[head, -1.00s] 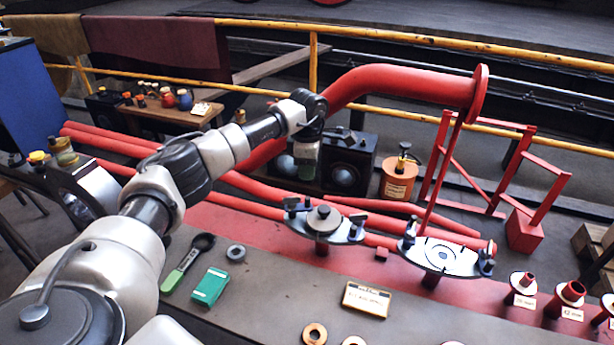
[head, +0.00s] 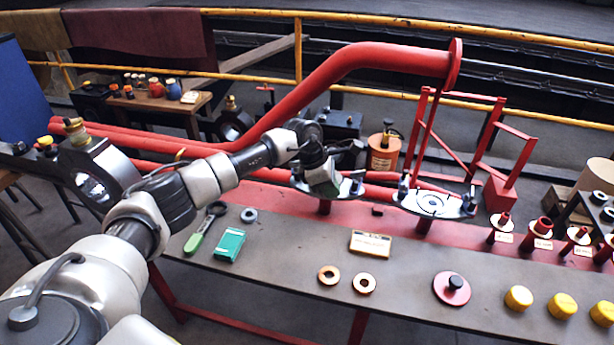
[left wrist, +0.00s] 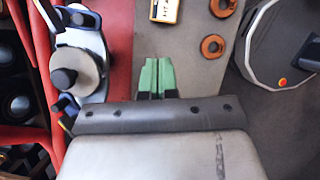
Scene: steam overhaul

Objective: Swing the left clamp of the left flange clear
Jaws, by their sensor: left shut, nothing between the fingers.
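In the left wrist view the left clamp (left wrist: 63,110) is at the lower end of the flange, partly at the edge of my gripper body. My green fingertips (left wrist: 158,68) are together and empty, apart from the clamp. My right gripper is not in view.
A second flange (head: 433,203) with a white face stands to the right. The bench holds a green box (head: 229,245), a green-handled tool (head: 205,228), a label plate (head: 370,243) and copper rings (head: 328,275). A bent red pipe (head: 385,58) rises behind.

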